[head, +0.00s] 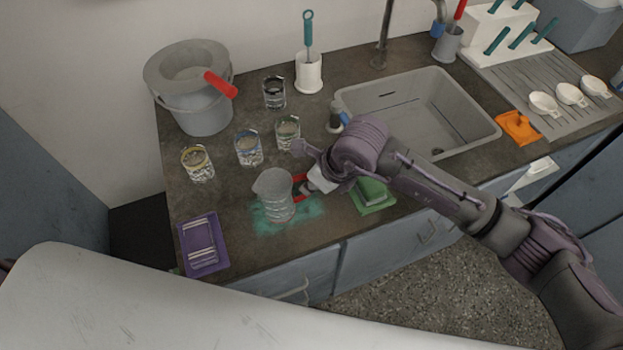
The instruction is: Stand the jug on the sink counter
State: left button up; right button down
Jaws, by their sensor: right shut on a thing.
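The jug (274,199) is a clear, ribbed vessel with a grey rim and a spout to the left. It is upright at the front of the dark sink counter (330,236), over a green patch (297,219). I cannot tell whether its base touches the counter. My right gripper (302,187), with red fingertips, reaches in from the right and is shut on the jug's right side. My left gripper is not in view.
Several glass beakers (249,150) stand behind the jug. A grey bucket (205,119) stands back left. The sink (425,108) is at the right.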

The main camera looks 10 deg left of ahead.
jog(key=c, duration=1.2)
grip_release()
jog(key=shift+r, duration=0.15)
jog(key=shift+d+r, duration=0.2)
jog(key=shift+r, duration=0.1)
jog(key=b+v, duration=0.1)
jog(key=v, duration=1)
jog(key=shift+s, duration=0.15)
